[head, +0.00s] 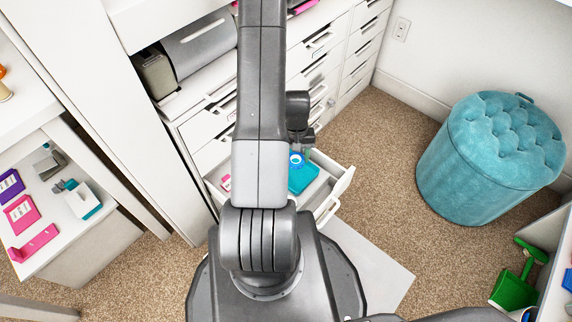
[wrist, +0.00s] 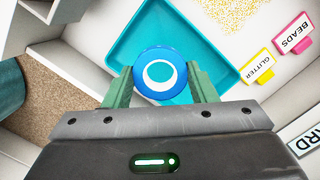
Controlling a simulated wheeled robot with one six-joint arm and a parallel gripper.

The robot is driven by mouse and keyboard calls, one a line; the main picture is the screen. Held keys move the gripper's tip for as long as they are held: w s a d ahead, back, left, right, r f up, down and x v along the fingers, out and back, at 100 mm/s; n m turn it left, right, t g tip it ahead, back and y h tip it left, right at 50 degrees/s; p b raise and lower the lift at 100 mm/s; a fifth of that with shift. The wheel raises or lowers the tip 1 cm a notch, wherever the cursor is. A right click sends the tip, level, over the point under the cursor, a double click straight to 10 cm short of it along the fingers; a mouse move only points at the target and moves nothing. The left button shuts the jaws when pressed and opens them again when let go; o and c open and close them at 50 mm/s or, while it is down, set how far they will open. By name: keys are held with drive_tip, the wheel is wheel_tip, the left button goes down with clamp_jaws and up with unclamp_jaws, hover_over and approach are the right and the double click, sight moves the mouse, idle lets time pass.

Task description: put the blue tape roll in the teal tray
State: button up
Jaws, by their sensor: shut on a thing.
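The blue tape roll (wrist: 141,73) is round with a white ring on its face. My gripper (wrist: 160,88) is shut on it, with a green finger on either side, in the wrist view. The teal tray (wrist: 207,35) lies in an open drawer, below and beyond the roll. The roll appears over the tray's near part; the gap between them is hard to judge. In the head view the roll (head: 296,159) shows at the far edge of the tray (head: 302,178). My arm hides part of the drawer there, and the fingers are hard to make out.
The open drawer (head: 343,187) also holds a yellow glitter label (wrist: 257,68) and a pink beads label (wrist: 292,34). Yellow specks (wrist: 235,12) lie beyond the tray. White drawer fronts stand behind. A teal tufted stool (head: 490,160) stands on the carpet at right.

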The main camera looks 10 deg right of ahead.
sight(295, 176)
wheel_tip(295, 176, down, 8)
drive_tip(key=shift+f+b, duration=0.1)
drive_tip(key=shift+b, duration=0.95)
drive_tip(key=shift+f, duration=0.1)
drive_tip(key=o, duration=0.9)
drive_tip(key=shift+o, duration=0.2)
drive_tip(key=r+p, duration=0.1)
drive_tip(key=r, duration=0.3)
drive_tip(key=w+r+p, duration=0.1)
drive_tip(key=r, duration=0.3)
drive_tip(key=r+p, duration=0.1)
drive_tip(key=r, duration=0.3)
drive_tip(key=shift+w+d+p, duration=0.15)
drive_tip(key=shift+w+p, duration=0.2)
drive_tip(key=shift+p, duration=0.05)
